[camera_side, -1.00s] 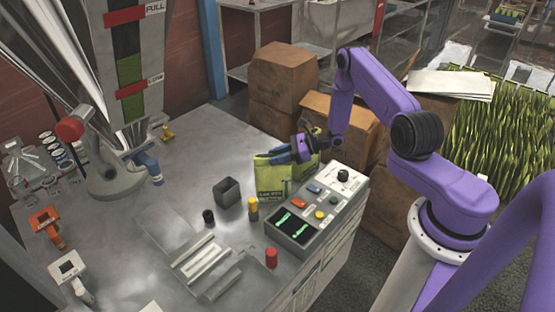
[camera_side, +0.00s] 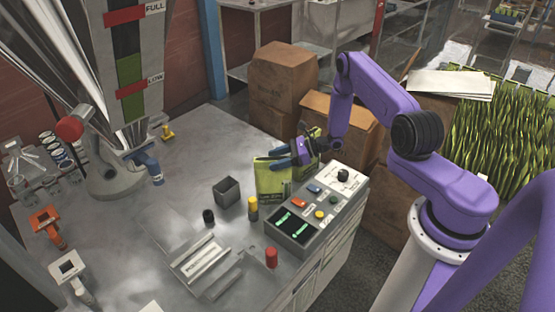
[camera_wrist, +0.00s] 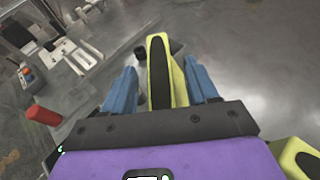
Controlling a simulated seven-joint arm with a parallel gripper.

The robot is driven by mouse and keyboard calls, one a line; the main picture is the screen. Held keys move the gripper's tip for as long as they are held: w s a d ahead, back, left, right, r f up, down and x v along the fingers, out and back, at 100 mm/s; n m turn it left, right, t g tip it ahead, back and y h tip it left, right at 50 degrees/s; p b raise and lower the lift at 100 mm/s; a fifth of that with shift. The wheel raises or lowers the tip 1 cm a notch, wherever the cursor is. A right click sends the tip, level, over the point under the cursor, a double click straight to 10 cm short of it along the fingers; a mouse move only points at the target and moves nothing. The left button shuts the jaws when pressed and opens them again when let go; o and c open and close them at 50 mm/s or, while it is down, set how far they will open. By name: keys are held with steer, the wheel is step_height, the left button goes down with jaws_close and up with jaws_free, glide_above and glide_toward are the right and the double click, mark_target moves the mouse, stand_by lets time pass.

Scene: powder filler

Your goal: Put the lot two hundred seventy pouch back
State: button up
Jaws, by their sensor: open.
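A green pouch (camera_side: 273,178) stands upright on the table beside the control box in the side view. The print on its lower part is too small to read surely. A second green pouch shows partly behind my gripper (camera_side: 287,155). In the wrist view, my gripper (camera_wrist: 161,80) is open. Its blue fingers stand on either side of a yellow-green pouch top with a dark strip (camera_wrist: 158,75), with gaps visible. Another pouch (camera_wrist: 298,158) shows at the lower right, outside the fingers. My gripper hides part of both pouches.
The control box (camera_side: 305,218) with buttons stands close to the pouches. Cardboard boxes (camera_side: 283,82) are behind. The table's middle left is mostly clear.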

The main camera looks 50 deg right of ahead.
steer(key=v, duration=1.1)
steer(key=s+a+r+n+g, duration=0.4)
steer(key=a+r+n+g, duration=0.3)
steer(key=a+n, duration=0.2)
steer(key=s+a+r+n+g, duration=0.4)
steer(key=a+r+n+g, duration=0.2)
steer(key=a+n, duration=0.25)
steer(key=s+a+r+n+t+h, duration=0.1)
steer(key=s+r+n+h, duration=0.3)
steer(key=s+n, duration=0.6)
steer(key=s+a+r+n+t+h, duration=0.2)
steer(key=s+r+n+h, duration=0.3)
steer(key=s+n, duration=0.6)
steer(key=shift+a+r+n, duration=0.2)
steer(key=shift+r+n, duration=0.35)
steer(key=shift+r, duration=0.15)
